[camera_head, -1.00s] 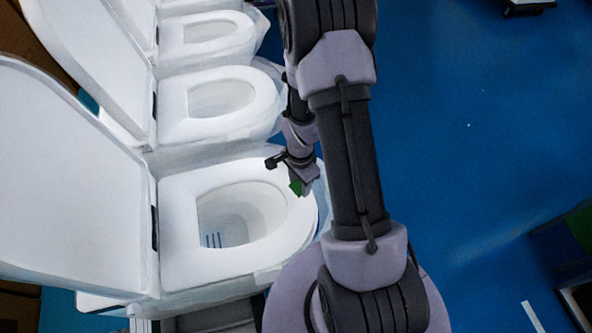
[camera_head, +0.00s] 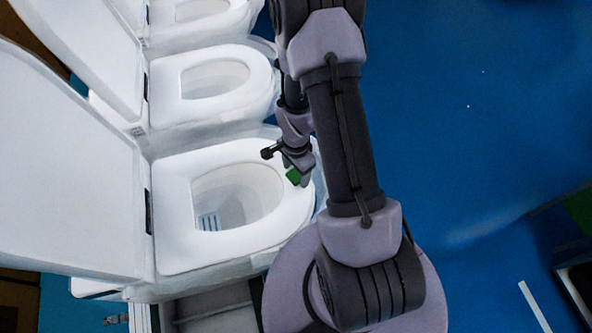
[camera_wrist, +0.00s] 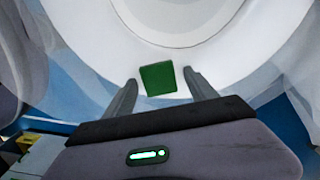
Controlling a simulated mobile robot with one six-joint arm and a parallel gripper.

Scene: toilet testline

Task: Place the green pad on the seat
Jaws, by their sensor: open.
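The green pad (camera_wrist: 158,78) is a small square lying on the white seat (camera_wrist: 217,60) near its front edge, seen in the wrist view. My gripper (camera_wrist: 160,84) is open, with one finger on each side of the pad and a gap to each. In the head view the pad (camera_head: 293,176) shows as a small green patch at my gripper (camera_head: 297,178), over the front right rim of the nearest toilet's seat (camera_head: 180,225). My arm hides part of the area to the right of the pad.
The nearest toilet's lid (camera_head: 70,170) stands raised at the left. More toilets with raised lids, such as the second one (camera_head: 165,110), line up behind it. The blue floor (camera_head: 470,130) at the right is mostly clear. A dark-edged object (camera_head: 575,280) stands at the lower right.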

